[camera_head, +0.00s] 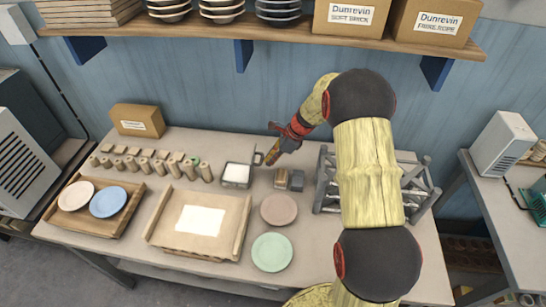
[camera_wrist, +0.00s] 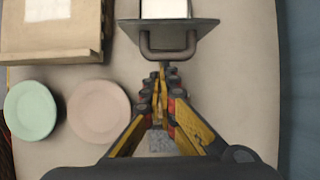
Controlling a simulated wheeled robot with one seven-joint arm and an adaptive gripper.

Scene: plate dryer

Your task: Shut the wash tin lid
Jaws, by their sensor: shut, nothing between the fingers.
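The wash tin (camera_head: 236,175) is a small grey square tin with a white inside, on the middle of the table. It shows partly at the top of the wrist view (camera_wrist: 165,8). Its lid appears to be the dark grey panel (camera_wrist: 134,30) standing open on the side facing my gripper. A U-shaped handle (camera_wrist: 168,54) sticks out from the panel toward me. My gripper (camera_head: 272,156) is shut and empty, just right of the lid. In the wrist view its fingertips (camera_wrist: 158,74) appear close to the handle; I cannot tell whether they touch.
Two small blocks (camera_head: 289,180) lie right of the tin. A pink plate (camera_head: 279,210) and a green plate (camera_head: 272,252) lie nearer. A wooden tray (camera_head: 160,222) is left of them. A grey metal rack (camera_head: 328,185) stands right, partly behind my arm. A shelf (camera_head: 210,33) hangs above.

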